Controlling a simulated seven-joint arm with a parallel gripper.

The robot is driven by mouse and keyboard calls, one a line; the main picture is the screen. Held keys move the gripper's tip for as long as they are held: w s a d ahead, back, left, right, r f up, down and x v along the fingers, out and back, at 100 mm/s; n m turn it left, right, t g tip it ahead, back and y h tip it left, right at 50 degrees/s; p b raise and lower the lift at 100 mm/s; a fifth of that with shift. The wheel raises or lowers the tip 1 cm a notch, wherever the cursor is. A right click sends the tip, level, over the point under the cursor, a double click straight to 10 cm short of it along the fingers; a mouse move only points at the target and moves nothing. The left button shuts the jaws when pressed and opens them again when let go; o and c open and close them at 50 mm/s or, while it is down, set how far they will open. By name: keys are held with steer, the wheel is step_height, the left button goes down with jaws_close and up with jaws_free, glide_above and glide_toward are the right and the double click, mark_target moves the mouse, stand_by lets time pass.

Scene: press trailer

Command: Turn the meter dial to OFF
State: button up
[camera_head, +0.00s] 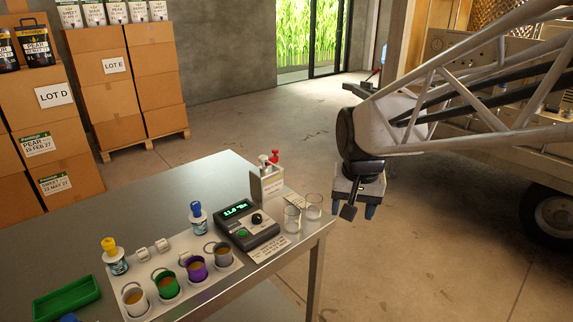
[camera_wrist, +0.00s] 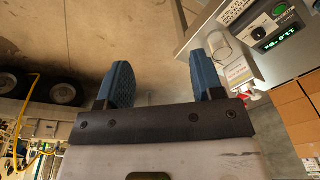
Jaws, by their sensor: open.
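The meter (camera_head: 268,234) is a dark grey box on the steel table, with a lit green display, a green button and a black round dial (camera_head: 257,219). The dial's setting is too small to read. In the wrist view the meter (camera_wrist: 258,34) is at the upper right, with its dial (camera_wrist: 262,20) visible beside the display. My gripper (camera_head: 353,210) is open and empty, with blue fingers pointing down, off the table's right edge and to the right of the meter. In the wrist view my gripper (camera_wrist: 163,84) has nothing between its fingers.
Open floor lies below my gripper.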

steer(key=w+a+f, duration=0.5)
steer(key=w+a, duration=0.6)
steer(key=w, duration=0.1)
steer(key=m+g, duration=0.2)
glide_above(257, 216)
step_height(257, 216, down, 8)
steer(key=shift+s+a+f, duration=0.1)
steer(key=shift+f, duration=0.05)
steer(key=shift+f, duration=0.1)
steer(key=shift+f, duration=3.8)
steer(key=c, duration=0.9)
